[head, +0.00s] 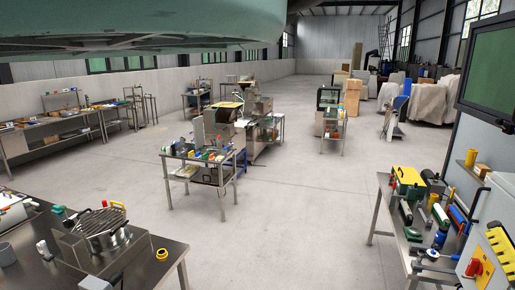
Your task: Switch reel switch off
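A red switch knob (474,267) sits on a yellow plate on the grey machine box (489,225) at the lower right edge. It may be the reel switch, but no label is readable. I cannot tell which position it is in. A yellow ribbed part (501,242) lies on the same box, just above and to the right of the knob. My gripper is not in view.
A steel table (381,212) crowded with tools and bottles stands beside the box. Another steel table (167,267) with a round metal pot (103,236) stands at the lower left. A tool cart (210,172) stands mid-floor. The concrete floor (290,215) between them is clear.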

